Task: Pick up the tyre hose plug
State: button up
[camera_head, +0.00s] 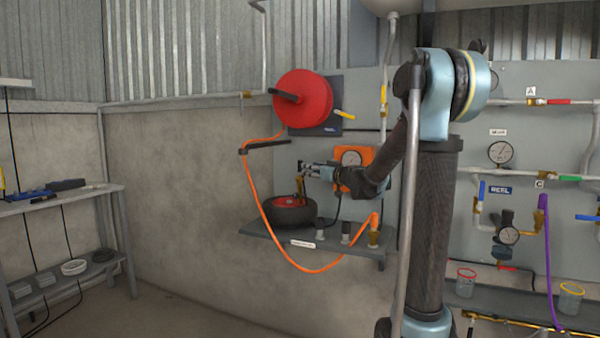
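An orange hose (262,203) hangs from the red reel (305,99), loops below the shelf and rises to a brass fitting (374,237) at the shelf's right end. The tyre hose plug is not clearly distinguishable; this hose end may be it. My gripper (306,170) points left above a black tyre with a red hub (290,211). A small brass piece (300,187) shows just below the fingertips, above the tyre. Whether the fingers touch or hold it is too small to tell. The gripper is well left of the hose end.
The narrow shelf (262,231) carries the tyre and several small fittings. An orange gauge box (353,160) is close behind my wrist. A dark bracket (268,146) juts out left of the gripper. A workbench (60,201) stands at far left.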

aim_at(299, 166)
jog(key=shift+x, duration=4.4)
jog(key=shift+s+r, duration=0.1)
grip_shut()
